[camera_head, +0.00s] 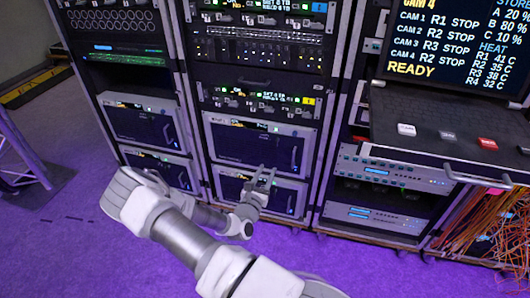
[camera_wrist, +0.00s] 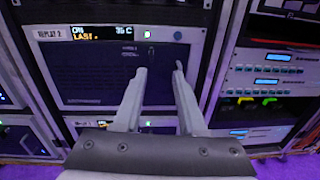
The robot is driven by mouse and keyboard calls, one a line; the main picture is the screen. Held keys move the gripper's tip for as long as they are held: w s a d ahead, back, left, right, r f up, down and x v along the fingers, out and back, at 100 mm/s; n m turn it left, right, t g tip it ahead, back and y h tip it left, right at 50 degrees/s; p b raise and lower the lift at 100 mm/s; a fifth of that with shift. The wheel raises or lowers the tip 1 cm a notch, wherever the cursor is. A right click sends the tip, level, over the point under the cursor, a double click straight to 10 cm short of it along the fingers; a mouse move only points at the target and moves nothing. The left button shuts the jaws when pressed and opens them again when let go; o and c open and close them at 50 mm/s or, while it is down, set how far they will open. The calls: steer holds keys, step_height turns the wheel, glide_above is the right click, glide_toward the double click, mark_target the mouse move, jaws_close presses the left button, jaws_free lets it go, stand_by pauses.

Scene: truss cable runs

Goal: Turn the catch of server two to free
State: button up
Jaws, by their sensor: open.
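A dark-fronted server (camera_wrist: 105,72) with a pale frame fills the middle of the wrist view. Its label appears to read "REPLAY 2", and a small display (camera_wrist: 95,33) on its top edge shows 35 C. In the head view my gripper (camera_head: 262,178) is before the middle rack, overlapping the lower server (camera_head: 250,193) beneath another server (camera_head: 255,145).
The left rack holds similar servers (camera_head: 145,125). The right rack has pale rack units (camera_head: 395,172), a pulled-out shelf (camera_head: 440,125) with small blocks, and a status screen (camera_head: 455,45). Orange cables (camera_head: 495,235) hang at the far right.

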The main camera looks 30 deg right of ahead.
steer(key=f+n+y, duration=0.1)
steer(key=f, duration=0.1)
steer(key=b, duration=0.5)
glide_toward(276, 144)
steer(key=shift+t, duration=0.4)
steer(key=x, duration=0.9)
steer(key=shift+d+f, duration=0.2)
steer(key=shift+d, duration=0.1)
jaws_close()
